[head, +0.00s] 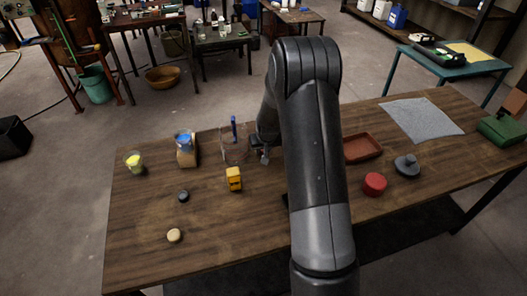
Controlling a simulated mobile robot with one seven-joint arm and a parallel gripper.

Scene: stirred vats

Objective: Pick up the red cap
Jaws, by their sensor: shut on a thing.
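A red, round, cap-like piece (375,184) lies on the wooden table (130,240), right of my arm. It is the only round red thing I see on the table, and nothing touches it. My gripper (264,154) is left of my arm, near the back edge of the table and well apart from the red piece. It is small and partly covered by my arm. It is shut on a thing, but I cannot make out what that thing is.
A clear vessel or frame with a blue upright part (234,130) stands just left of my gripper. A yellow block (234,179), a blue-topped container (185,150) and a yellow-filled cup (134,162) stand further left. A red-brown tray (362,148) and grey knobbed piece (407,165) are on the right.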

